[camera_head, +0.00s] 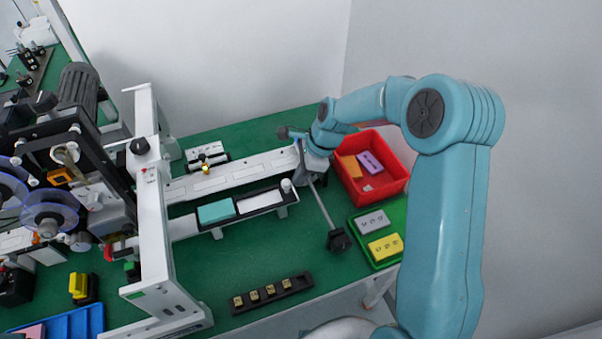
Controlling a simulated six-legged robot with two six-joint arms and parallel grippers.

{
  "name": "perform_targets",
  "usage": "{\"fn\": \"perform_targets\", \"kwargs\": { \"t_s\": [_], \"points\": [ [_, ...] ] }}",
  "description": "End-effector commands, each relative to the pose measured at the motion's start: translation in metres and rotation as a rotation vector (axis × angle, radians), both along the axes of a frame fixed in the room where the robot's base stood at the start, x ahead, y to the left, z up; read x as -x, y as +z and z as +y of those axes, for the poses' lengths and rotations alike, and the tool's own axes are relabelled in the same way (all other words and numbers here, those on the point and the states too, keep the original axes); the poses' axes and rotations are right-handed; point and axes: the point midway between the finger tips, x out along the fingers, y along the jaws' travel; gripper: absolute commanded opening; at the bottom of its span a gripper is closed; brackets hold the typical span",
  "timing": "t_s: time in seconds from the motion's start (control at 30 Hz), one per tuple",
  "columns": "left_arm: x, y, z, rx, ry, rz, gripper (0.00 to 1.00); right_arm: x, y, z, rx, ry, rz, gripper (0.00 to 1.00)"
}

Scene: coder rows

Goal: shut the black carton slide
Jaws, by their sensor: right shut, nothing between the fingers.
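A black-edged slide (243,214) lies on the green table in the middle of the view. A teal block (215,211) sits on its left part, and a white plate (260,201) fills its right part. A small pale knob (286,186) stands at its right end. I take this to be the carton slide, but no label shows. My right gripper (301,177) is shut and empty, close beside the knob at the slide's right end. I cannot tell whether it touches the knob. My left gripper is not in view.
A red bin (399,172) and a green tray (364,255) with grey and yellow blocks stand to the right. A black rack (273,294) with several brass pieces lies in front. A white machine frame (160,230) stands left.

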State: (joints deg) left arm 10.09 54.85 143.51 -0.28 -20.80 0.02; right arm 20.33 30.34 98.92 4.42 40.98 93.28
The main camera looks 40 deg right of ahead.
Motion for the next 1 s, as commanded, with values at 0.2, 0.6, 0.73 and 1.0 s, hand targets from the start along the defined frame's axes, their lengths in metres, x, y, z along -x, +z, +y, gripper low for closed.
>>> {"fn": "perform_targets", "kwargs": {
  "t_s": [0.2,0.6,0.73,1.0],
  "points": [
    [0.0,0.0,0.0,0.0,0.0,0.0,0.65,0.0,0.0,0.0,0.0,0.0,0.0,0.0],
    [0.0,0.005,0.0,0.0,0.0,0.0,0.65,-0.01,0.001,0.044,-0.001,0.008,0.001,0.0],
    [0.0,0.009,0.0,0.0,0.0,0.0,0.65,-0.017,0.002,0.076,-0.001,0.008,0.001,0.0],
    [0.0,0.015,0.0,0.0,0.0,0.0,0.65,-0.033,0.001,0.144,0.0,0.008,0.001,0.0]
  ]
}}
